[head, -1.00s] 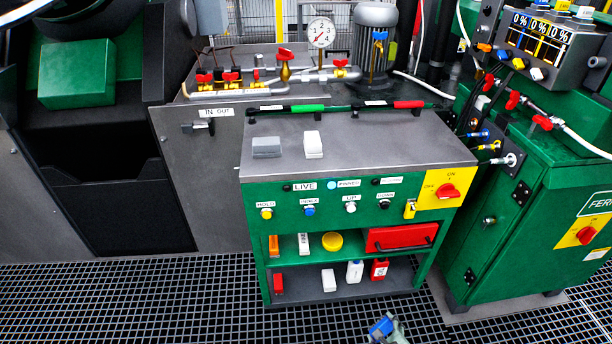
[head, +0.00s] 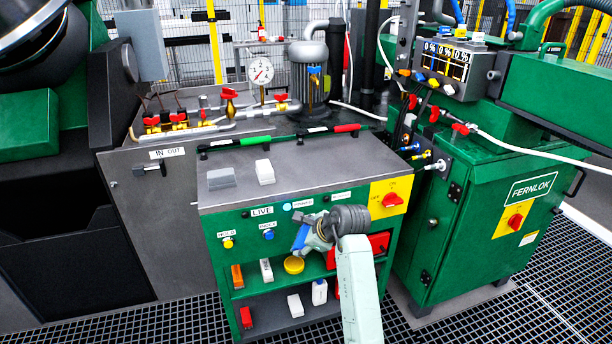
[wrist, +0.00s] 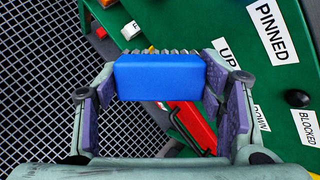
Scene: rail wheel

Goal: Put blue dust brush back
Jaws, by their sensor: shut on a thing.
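The blue dust brush (wrist: 158,78) is a blue block with grey ridged bristles at its far side in the wrist view. My gripper (wrist: 157,88) is shut on it, with a purple-padded finger at each side. In the head view my gripper (head: 311,236) is in front of the green cabinet's (head: 212,240) control panel, and a bit of blue shows at its left. The arm hides part of the panel and the right of the shelves. I cannot tell whether the brush touches the cabinet.
The cabinet's grey top (head: 320,165) bears a grey block (head: 221,178) and a white block (head: 264,171). Its upper shelf holds an orange block (head: 237,276), a white block (head: 266,270), a yellow round item (head: 293,265) and a red box (head: 379,243). The lower shelf holds several small items.

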